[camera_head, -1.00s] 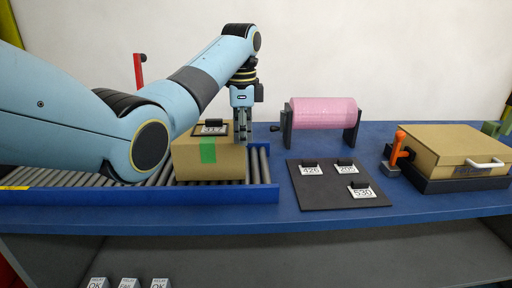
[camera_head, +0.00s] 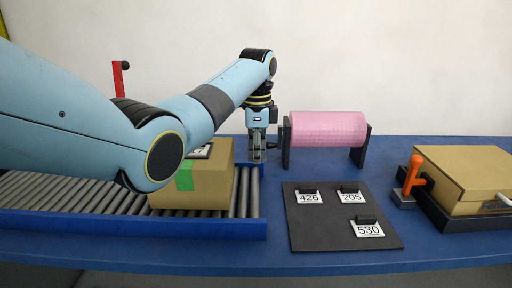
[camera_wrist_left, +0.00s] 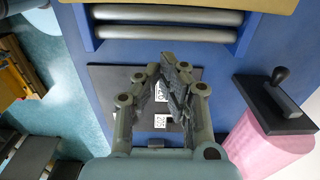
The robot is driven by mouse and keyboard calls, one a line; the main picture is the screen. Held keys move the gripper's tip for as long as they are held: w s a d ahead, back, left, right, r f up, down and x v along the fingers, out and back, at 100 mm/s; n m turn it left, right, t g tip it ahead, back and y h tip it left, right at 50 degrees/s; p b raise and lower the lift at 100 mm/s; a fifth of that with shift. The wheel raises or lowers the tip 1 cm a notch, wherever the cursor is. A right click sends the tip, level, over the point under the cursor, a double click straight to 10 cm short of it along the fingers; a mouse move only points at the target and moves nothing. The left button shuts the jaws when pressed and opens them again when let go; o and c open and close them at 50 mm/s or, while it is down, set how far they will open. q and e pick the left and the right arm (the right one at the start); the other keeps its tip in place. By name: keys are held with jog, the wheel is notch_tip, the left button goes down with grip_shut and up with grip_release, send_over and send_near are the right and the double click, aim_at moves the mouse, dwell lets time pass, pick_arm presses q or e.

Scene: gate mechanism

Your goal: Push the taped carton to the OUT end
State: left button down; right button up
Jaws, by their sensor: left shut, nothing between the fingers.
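The taped carton (camera_head: 212,188), brown with green tape on its front, sits on the roller conveyor (camera_head: 95,192) near its right end. A card in a dark holder (camera_head: 200,152) lies on its top, partly hidden by my arm. My left gripper (camera_head: 258,158) points down, shut and empty, just right of the carton's far side, near the conveyor's right end. In the left wrist view the shut fingers (camera_wrist_left: 170,62) show in the middle, and the carton's edge (camera_wrist_left: 200,4) shows at the top, apart from them. No OUT marking is readable. My right gripper is not in view.
A pink roll (camera_head: 328,129) on a dark stand is close to the gripper's right. A dark mat (camera_head: 320,235) with number cards lies in front. An orange-handled lever (camera_head: 411,178) and a brown box (camera_head: 465,180) stand at right. A red lever (camera_head: 118,80) rises behind my arm.

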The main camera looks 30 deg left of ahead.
pick_arm(q)
notch_tip(320, 180, down, 6)
jog(key=shift+w+f, duration=0.1)
jog(key=s+a, duration=0.1)
jog(key=a+p, duration=0.1)
jog(key=shift+s+a, duration=0.35)
jog(key=shift+a, duration=0.05)
jog(key=shift+s+a, duration=0.2)
jog(key=shift+a, duration=0.1)
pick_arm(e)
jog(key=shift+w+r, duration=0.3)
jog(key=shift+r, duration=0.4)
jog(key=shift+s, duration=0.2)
